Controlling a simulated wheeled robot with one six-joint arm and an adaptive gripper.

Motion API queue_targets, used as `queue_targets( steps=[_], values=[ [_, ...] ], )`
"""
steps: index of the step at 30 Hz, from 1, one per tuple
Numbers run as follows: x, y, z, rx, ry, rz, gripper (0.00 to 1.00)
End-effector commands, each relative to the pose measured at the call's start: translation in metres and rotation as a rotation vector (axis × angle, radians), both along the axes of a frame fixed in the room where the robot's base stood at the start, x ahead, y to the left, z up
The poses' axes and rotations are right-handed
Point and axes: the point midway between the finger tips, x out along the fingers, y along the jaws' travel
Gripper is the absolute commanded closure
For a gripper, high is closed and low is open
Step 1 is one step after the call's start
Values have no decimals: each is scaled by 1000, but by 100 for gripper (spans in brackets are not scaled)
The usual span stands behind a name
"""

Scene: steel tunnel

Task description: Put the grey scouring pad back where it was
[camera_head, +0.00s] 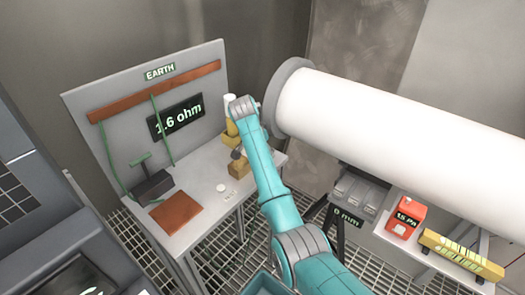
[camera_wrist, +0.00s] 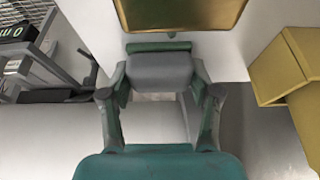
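In the wrist view a grey block with a green edge, which looks like the grey scouring pad (camera_wrist: 160,72), sits between the two fingers of my gripper (camera_wrist: 160,84). Both fingers touch its sides, so the gripper appears shut on it. A pale surface shows beyond and below the pad; I cannot tell whether the pad touches it. A gold-rimmed dark panel or tray (camera_wrist: 180,27) lies just beyond the pad. In the head view my arm reaches over the back right of the bench (camera_head: 205,200), and the fingers and pad cannot be made out.
A yellow holder (camera_wrist: 285,75) stands close right of my gripper. The bench also bears a brown mat (camera_head: 176,212), a dark block (camera_head: 152,188) and a small white disc (camera_head: 221,188). An EARTH board (camera_head: 95,90) stands behind. A large white cylinder (camera_head: 400,120) fills the right.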

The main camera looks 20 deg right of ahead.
Motion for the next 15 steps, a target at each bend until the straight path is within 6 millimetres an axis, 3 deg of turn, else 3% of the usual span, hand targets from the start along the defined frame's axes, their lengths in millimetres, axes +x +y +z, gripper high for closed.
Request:
queue_targets(
  steps=[1,3,15],
  values=[
    [0,0,0,1,1,0,26],
    [0,0,0,1,1,0,13],
    [0,1,5,1,-1,0,13]
  ],
)
